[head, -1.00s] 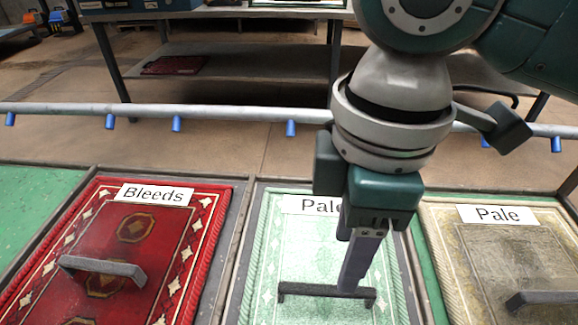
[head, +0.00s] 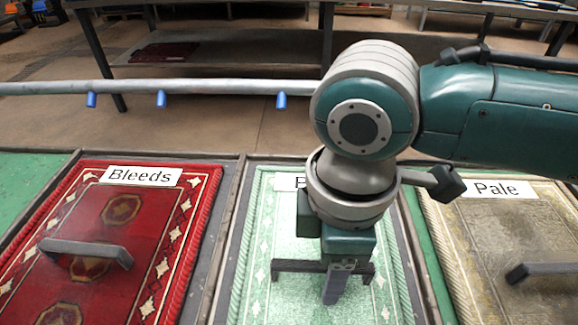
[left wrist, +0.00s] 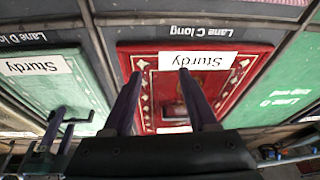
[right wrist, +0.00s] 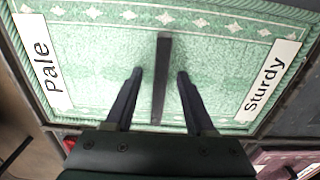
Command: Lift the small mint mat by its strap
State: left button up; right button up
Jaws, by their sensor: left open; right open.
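The small mint mat (head: 255,235) lies in a framed bay in the middle of the head view, with a pale diamond border. Its dark strap (head: 290,266) stands across it, partly behind my right gripper (head: 335,290). In the right wrist view the mint mat (right wrist: 215,60) carries labels "Pale" and "Sturdy", and the strap (right wrist: 162,75) runs between the two open fingers of my right gripper (right wrist: 160,75), with a gap on each side. My left gripper (left wrist: 160,75) is open and empty, facing a red mat labelled "Sturdy"; it is out of the head view.
A red mat (head: 110,215) labelled "Bleeds" lies to the left, and a tan mat (head: 500,240) labelled "Pale" to the right, each with a strap. A grey rail (head: 200,87) with blue nozzles crosses behind the mats.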

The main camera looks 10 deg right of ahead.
jog(key=shift+c, duration=0.2)
grip_shut()
dwell(1.1)
